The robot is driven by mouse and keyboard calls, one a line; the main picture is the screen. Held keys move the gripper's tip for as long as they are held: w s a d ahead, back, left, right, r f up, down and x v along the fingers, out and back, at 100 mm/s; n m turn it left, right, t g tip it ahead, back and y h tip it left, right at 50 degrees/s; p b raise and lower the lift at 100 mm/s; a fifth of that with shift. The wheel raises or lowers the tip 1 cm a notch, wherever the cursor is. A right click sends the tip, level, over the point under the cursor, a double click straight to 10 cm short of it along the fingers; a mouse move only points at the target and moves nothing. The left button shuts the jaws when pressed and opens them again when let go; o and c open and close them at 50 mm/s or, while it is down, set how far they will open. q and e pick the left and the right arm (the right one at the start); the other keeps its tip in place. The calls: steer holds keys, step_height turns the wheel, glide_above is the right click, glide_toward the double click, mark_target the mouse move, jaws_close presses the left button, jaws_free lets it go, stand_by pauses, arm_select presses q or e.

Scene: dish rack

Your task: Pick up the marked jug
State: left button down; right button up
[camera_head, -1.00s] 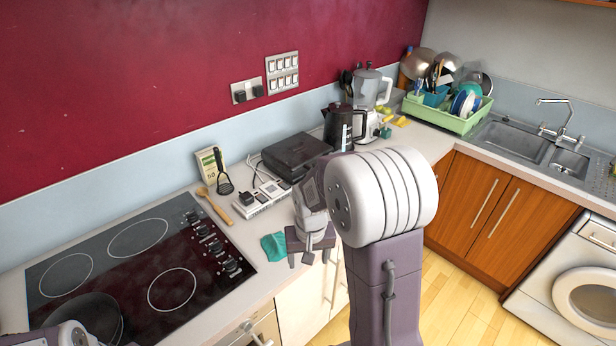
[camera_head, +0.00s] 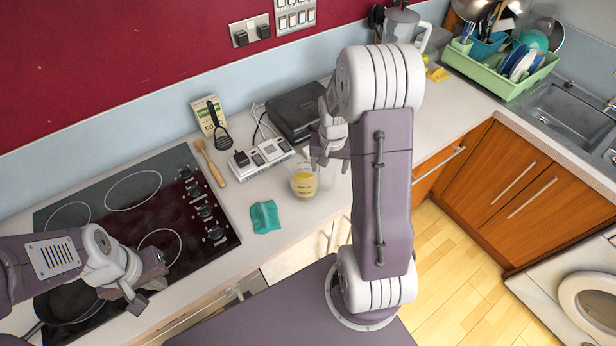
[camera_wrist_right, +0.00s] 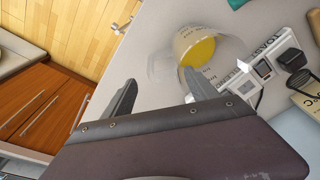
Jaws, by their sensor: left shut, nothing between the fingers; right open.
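The jug (camera_head: 303,184) is clear, with dark printed markings and something yellow inside. It stands on the worktop near its front edge, between the teal cloth and the right arm. In the right wrist view the jug (camera_wrist_right: 195,48) is beyond the fingers, nearer the right one, and its clear outline is faint. My left gripper (camera_head: 150,292) is shut and empty over the hob's front edge.
A teal cloth (camera_head: 265,217) lies left of the jug. The hob (camera_head: 120,215) with a dark pan is at left. The dish rack (camera_head: 500,80) is far right.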

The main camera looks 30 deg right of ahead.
mark_target(328, 171)
step_height(328, 171, down, 4)
steer(key=shift+a+r+p, duration=0.15)
steer(key=shift+p, duration=0.4)
steer(key=shift+f, duration=0.3)
steer(key=shift+w+f, duration=0.2)
steer(key=shift+w, duration=0.05)
steer(key=shift+s, duration=0.1)
steer(key=c, duration=0.8)
steer(key=shift+r, duration=0.1)
jaws_close()
